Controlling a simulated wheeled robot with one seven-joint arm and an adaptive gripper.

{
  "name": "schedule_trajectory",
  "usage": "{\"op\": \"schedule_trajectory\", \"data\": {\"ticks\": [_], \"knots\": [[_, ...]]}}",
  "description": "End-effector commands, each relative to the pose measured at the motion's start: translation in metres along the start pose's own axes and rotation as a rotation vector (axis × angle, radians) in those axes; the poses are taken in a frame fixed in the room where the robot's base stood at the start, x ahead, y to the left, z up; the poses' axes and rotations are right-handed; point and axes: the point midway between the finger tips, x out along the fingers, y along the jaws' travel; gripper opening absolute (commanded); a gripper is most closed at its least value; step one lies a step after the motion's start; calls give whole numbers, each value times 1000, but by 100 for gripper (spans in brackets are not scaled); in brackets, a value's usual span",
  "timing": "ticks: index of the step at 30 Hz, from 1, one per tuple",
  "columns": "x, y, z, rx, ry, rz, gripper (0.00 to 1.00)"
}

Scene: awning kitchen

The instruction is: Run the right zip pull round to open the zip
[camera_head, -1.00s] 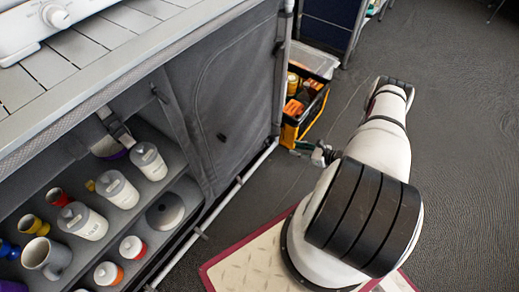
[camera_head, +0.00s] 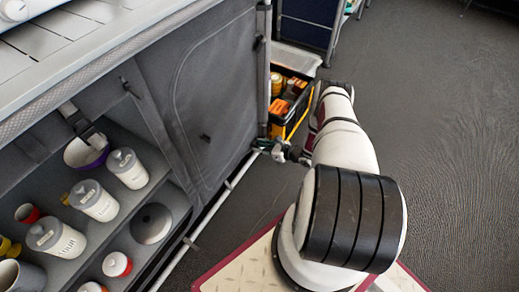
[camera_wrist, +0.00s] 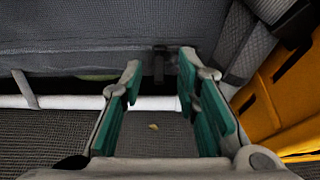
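The grey fabric cupboard door (camera_head: 212,95) has a curved zip line, with a small dark tab (camera_head: 205,137) on its face. My gripper (camera_head: 275,150) is low at the door's bottom right corner, close to the frame. In the wrist view my gripper (camera_wrist: 160,68) is open, with green pads on both fingers. A small dark tab (camera_wrist: 160,60) hangs at the fabric's lower edge, between and just beyond the fingertips, and looks like a zip pull. The fingers are not closed on it. I cannot tell whether they touch it.
A black and yellow crate (camera_head: 299,120) stands right of the cupboard; its yellow side (camera_wrist: 285,105) is close to my right finger. A white tube (camera_wrist: 60,102) runs along the cupboard bottom. Open shelves at left hold canisters (camera_head: 95,201). The floor at right is clear.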

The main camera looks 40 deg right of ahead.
Motion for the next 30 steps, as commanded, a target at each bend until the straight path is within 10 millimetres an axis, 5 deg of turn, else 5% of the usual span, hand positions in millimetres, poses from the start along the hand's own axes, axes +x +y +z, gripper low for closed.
{"op": "schedule_trajectory", "data": {"ticks": [12, 17, 30], "knots": [[9, 0, 0, 0, 1, 0, 29], [9, 0, 0, 0, 0, 0, 0], [0, 15, -2, 5, 1, 1, 0]]}}
